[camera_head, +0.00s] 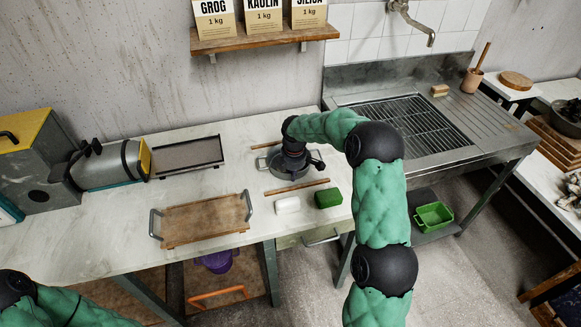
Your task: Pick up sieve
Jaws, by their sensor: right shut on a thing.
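The sieve looks like the round grey metal pan (272,170) at the right end of the white worktop, low between two wooden sticks. My right gripper (304,161) reaches down over it and is shut on its upper right side. My wrist and gripper hide much of the sieve, and I cannot tell whether it touches the surface below. My left arm shows only at the lower left corner; its gripper is out of view.
Wooden sticks (297,187) lie in front of and behind the sieve. A white block (287,205) and a green block (328,198) lie near the front edge. A wooden tray (205,219) stands left. The steel sink (420,125) is right; a shelf with bags (265,40) hangs above.

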